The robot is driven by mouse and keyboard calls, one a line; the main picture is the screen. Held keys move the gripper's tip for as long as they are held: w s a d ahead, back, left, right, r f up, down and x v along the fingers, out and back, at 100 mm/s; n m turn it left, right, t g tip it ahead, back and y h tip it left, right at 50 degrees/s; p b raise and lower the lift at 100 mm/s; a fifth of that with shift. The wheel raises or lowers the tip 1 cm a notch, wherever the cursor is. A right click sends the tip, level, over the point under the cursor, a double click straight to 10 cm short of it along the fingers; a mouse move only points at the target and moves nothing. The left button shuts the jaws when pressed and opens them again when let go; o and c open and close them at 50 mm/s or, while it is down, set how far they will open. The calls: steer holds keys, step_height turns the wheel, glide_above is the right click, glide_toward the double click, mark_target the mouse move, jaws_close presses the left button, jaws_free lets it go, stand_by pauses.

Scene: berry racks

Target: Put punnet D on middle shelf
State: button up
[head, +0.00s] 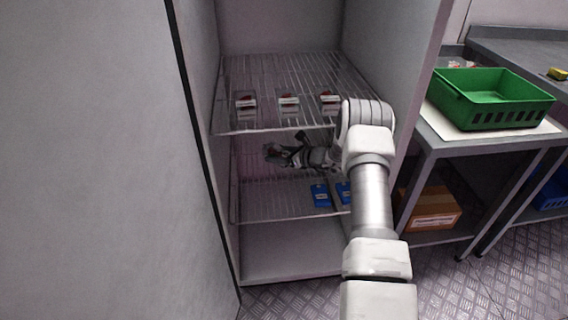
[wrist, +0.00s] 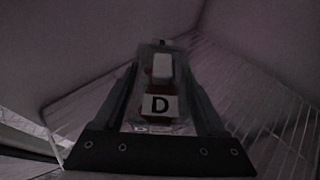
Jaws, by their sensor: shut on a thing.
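Punnet D (wrist: 160,125) is a clear punnet with a white label marked "D" and red contents. It sits between the two fingers of my gripper (wrist: 160,85), which is shut on it. In the head view my gripper (head: 277,153) reaches into the open cabinet, between the upper wire shelf (head: 275,75) and the lower wire shelf (head: 262,205). The punnet is small and dark there, and its details are unclear. It appears held above the lower wire shelf, with a gap beneath. My arm hides the right part of the cabinet.
Three punnets with white labels stand along the upper shelf's front, including a middle one (head: 289,103). Blue items (head: 321,195) sit on the lower shelf's right; its left is clear. A green crate (head: 490,98) is on the right table, with a cardboard box (head: 432,209) below.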

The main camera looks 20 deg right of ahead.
steer(key=shift+a+f, duration=0.2)
steer(key=shift+a, duration=0.05)
steer(key=b, duration=0.4)
glide_above(255, 199)
step_height(255, 199, down, 7)
steer(key=shift+r, duration=0.2)
step_height(255, 199, down, 4)
steer(key=shift+f+b, duration=0.1)
steer(key=shift+b, duration=0.65)
steer(key=o, duration=1.4)
steer(key=shift+s, duration=0.1)
